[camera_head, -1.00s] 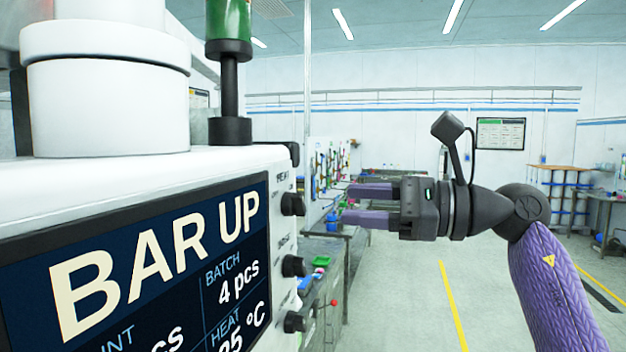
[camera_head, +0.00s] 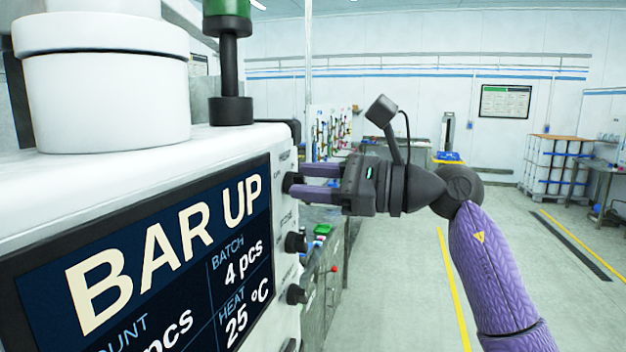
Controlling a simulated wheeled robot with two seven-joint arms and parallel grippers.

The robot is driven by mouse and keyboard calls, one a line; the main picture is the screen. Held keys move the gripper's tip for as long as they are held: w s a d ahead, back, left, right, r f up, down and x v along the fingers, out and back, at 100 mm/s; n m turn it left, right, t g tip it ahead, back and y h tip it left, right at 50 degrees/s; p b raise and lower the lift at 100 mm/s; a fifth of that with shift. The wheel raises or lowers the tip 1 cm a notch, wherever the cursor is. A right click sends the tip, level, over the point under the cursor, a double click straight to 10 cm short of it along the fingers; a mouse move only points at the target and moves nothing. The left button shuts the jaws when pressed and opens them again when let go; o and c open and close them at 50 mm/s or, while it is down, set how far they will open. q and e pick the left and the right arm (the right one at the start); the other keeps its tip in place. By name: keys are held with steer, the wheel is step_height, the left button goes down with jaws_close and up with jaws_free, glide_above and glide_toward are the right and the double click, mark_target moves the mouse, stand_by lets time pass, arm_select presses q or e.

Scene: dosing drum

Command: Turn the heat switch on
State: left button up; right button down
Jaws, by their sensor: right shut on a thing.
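The white machine (camera_head: 120,165) stands at the left, with a dark screen (camera_head: 150,260) reading "BAR UP", "BATCH 4 pcs" and "HEAT 25 °C". Its right-hand panel carries a top knob (camera_head: 288,182), a middle knob (camera_head: 295,242) and a bottom knob (camera_head: 296,294), all black. The small labels beside them are too blurred to read surely. My right gripper (camera_head: 300,180) comes in from the right and is shut on the top knob, its purple fingers partly hiding it. The knob's turned position cannot be told. My left gripper is out of view.
A green and black post (camera_head: 230,60) rises from the machine's top. Workbenches with green and blue items (camera_head: 321,231) lie behind the panel. A caged white stack (camera_head: 556,165) stands far right. The floor right of the machine is clear, with yellow lines.

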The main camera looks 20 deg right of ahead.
steer(key=shift+m, duration=0.4)
steer(key=m+p, duration=0.1)
steer(key=m, duration=0.1)
steer(key=m+p, duration=0.1)
steer(key=m, duration=0.2)
steer(key=m+p, duration=0.1)
steer(key=m, duration=0.2)
steer(key=shift+w+d+r, duration=0.2)
steer(key=shift+r, duration=0.05)
steer(key=shift+w+f+m+p, duration=0.1)
steer(key=shift+m+p, duration=0.95)
steer(key=shift+m, duration=0.45)
steer(key=c, duration=0.7)
jaws_free()
steer(key=shift+f, duration=0.1)
